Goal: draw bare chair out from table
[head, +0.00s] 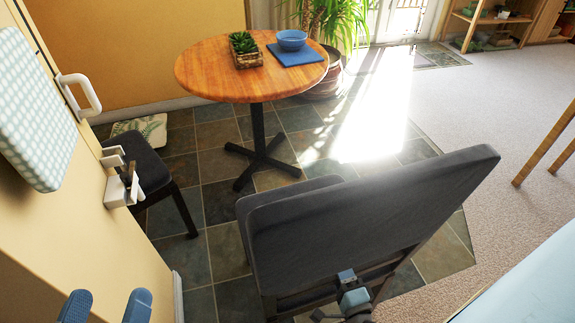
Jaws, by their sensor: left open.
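A dark grey chair (360,215) stands in the foreground, its tall back toward me and its seat (270,205) toward the round wooden table (215,72). The visible part of that seat is bare. A second dark chair (150,170) stands left of the table, partly hidden by the pale panel. My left gripper (106,306) is at the lower left edge, its two blue fingers wide apart with nothing between them. My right gripper (351,287) is at the lower rail of the foreground chair's back. Whether its jaws are closed on the rail is unclear.
The table bears a small planter (245,58) and a blue bowl (291,40) on a blue mat (298,55). The pale panel (60,225) with a white handle (95,95) fills the left. Open carpet (480,120) lies right. A pale blue surface (530,285) is at lower right.

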